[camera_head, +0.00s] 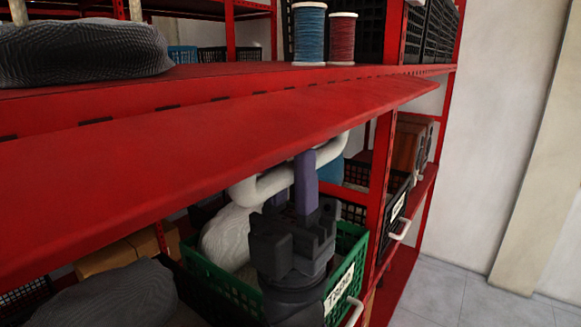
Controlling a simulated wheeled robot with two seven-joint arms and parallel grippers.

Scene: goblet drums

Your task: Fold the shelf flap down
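The red shelf flap (215,140) runs along the front edge of the upper shelf, joined there by a line of hinges. It sticks out towards me and slopes down a little. A white tubular handle (268,185) shows just under its lower edge. My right gripper (303,180), dark grey with purple fingers, is below the flap and points up at the handle. One finger crosses in front of the white bar; the other is mostly hidden, so whether the fingers grip the bar cannot be told. My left gripper is not in view.
A green crate (225,285) with a white object (228,238) stands behind my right gripper. A grey drum-like object (85,50) and blue (309,35) and red (341,40) spools stand on the upper shelf. Open floor (460,300) lies at right.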

